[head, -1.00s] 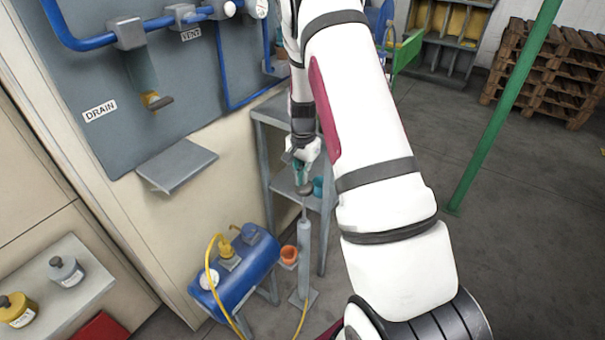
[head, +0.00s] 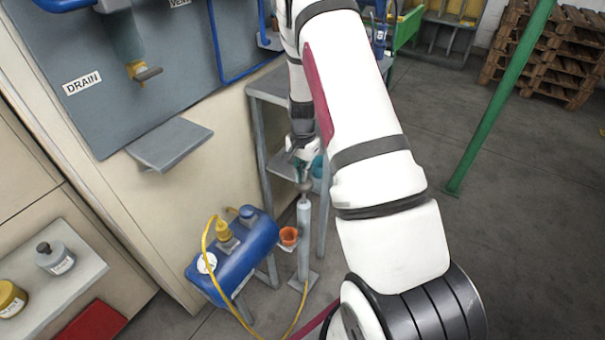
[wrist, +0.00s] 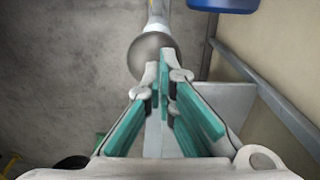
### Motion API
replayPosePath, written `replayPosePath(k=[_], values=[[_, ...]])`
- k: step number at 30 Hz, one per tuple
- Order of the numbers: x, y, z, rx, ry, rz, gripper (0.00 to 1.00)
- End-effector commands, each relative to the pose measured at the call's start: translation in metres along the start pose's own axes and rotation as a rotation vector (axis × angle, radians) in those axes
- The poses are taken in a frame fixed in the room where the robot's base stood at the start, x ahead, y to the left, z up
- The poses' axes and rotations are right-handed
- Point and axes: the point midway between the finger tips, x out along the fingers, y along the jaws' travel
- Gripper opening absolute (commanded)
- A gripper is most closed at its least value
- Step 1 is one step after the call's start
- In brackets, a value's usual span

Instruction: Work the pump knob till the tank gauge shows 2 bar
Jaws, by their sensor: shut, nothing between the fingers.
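The pump (head: 303,240) is a grey upright cylinder on a foot plate, with a round dark knob (head: 306,187) on top. Little rod shows between knob and cylinder. My gripper (head: 303,175) is shut and empty, pointing down at the knob. In the wrist view the fingertips (wrist: 164,62) overlap the edge of the grey ball-shaped knob (wrist: 150,52); whether they touch it I cannot tell. The blue tank (head: 250,252) stands left of the pump. Its white round gauge (head: 207,263) faces me, but its reading is too small to make out.
A yellow hose (head: 207,235) runs from the tank down to the floor. A grey shelf stand (head: 256,140) is close behind my gripper. A green post (head: 490,120) stands right; floor there is clear.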

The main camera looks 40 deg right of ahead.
Motion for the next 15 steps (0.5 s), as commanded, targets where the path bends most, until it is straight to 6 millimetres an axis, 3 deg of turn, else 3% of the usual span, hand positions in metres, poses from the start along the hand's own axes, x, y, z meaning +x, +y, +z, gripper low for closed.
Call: replayPosePath(k=[6, 15], values=[[-0.041, 0.009, -0.001, -0.001, 0.002, -0.002, 0.0], [-0.102, 0.006, -0.002, -0.001, 0.004, -0.005, 0.0]])
